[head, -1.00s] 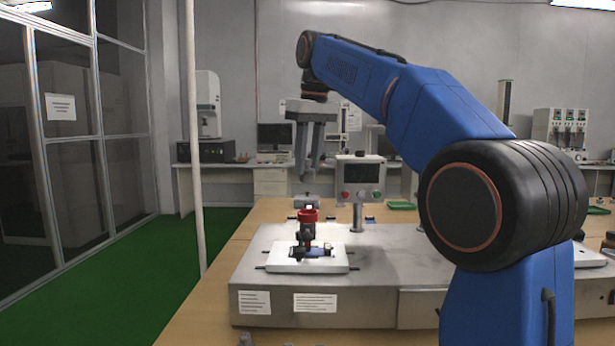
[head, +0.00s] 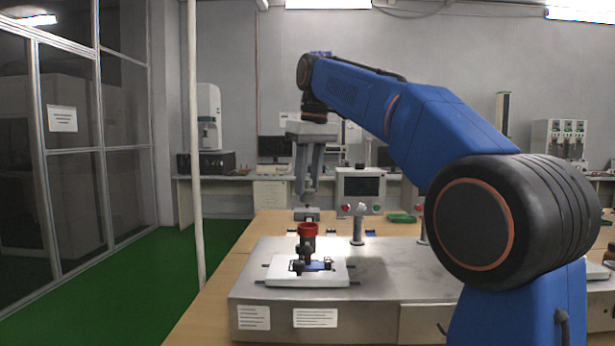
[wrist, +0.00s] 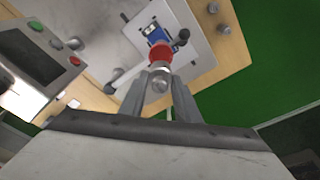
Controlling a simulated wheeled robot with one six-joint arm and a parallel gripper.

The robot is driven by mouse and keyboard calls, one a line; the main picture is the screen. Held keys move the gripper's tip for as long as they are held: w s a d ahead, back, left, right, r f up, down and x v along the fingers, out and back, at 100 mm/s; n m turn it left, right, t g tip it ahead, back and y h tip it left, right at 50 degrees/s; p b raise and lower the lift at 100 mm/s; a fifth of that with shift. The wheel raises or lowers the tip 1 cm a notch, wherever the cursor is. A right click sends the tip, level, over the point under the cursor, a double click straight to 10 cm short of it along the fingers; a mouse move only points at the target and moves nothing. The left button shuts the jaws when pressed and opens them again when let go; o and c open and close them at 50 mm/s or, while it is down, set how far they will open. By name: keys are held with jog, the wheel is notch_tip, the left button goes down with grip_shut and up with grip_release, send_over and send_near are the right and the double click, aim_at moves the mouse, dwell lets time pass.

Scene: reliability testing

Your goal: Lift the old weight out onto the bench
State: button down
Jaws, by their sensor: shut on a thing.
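In the wrist view, my gripper (wrist: 161,86) is shut on a small round silver weight (wrist: 159,83), held between the fingertips. The red cup shows just beyond it in the wrist view (wrist: 158,55). The cup sits on top of a dark fixture with a blue part (wrist: 157,35), on a white plate (head: 290,279). The cup's inside is hidden by the weight and fingers. The wooden bench (head: 196,325) shows around the machine.
The plate rests on a wide grey metal machine base (head: 400,270). A display box with knobs (head: 361,188) stands on a post right of my gripper. A white pole (head: 196,150) rises at left.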

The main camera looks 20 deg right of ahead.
aim_at(309, 189)
jog(key=shift+f, duration=2.35)
